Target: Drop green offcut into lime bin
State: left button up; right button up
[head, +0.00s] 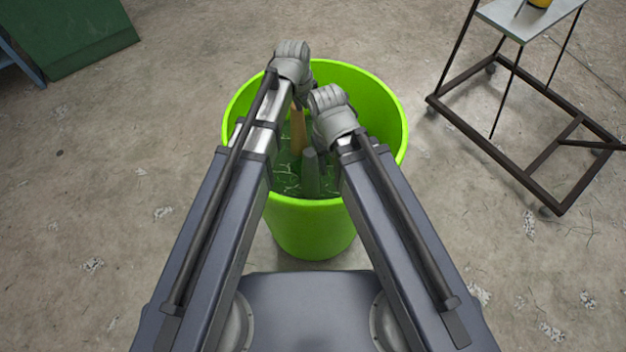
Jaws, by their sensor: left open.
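The lime bin (385,105) stands on the floor in front of me, its open mouth under both my arms. Its inside looks dark green with pale streaks, and I cannot pick out the green offcut for certain. A tan piece and a grey-green piece (311,174) stand up inside the bin. My left gripper (297,103) is open, mostly hidden below its wrist over the bin's mouth. I see nothing held in it. My right arm's wrist is over the bin too, and it hides its gripper.
A dark metal frame cart (500,160) with a pale top stands at the right, with a yellow thing (540,3) on it. A green box (75,35) is at the upper left. The concrete floor around the bin is clear, with small pale marks.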

pick_arm(q)
notch_tip(320, 180, up, 8)
jog(key=a+p, duration=0.1)
jog(key=p, duration=0.6)
jog(key=shift+s+f+p, duration=0.15)
jog(key=shift+s+p, duration=0.15)
jog(key=shift+p, duration=0.05)
jog(key=s+a+n+y, duration=0.1)
jog(key=s+a+n, duration=0.45)
jog(key=a, duration=0.25)
jog(key=s+a+n, duration=0.5)
jog(key=a+n, duration=0.1)
jog(key=a, duration=0.2)
jog(key=s+d+r+m+g+y+p, duration=0.1)
jog(key=s+d+m, duration=0.3)
jog(key=d, duration=0.7)
jog(key=shift+s+d+r+y+p, duration=0.15)
jog(key=shift+s+r+y+p, duration=0.15)
jog(key=shift+s+r+p, duration=0.35)
jog(key=shift+c, duration=0.2)
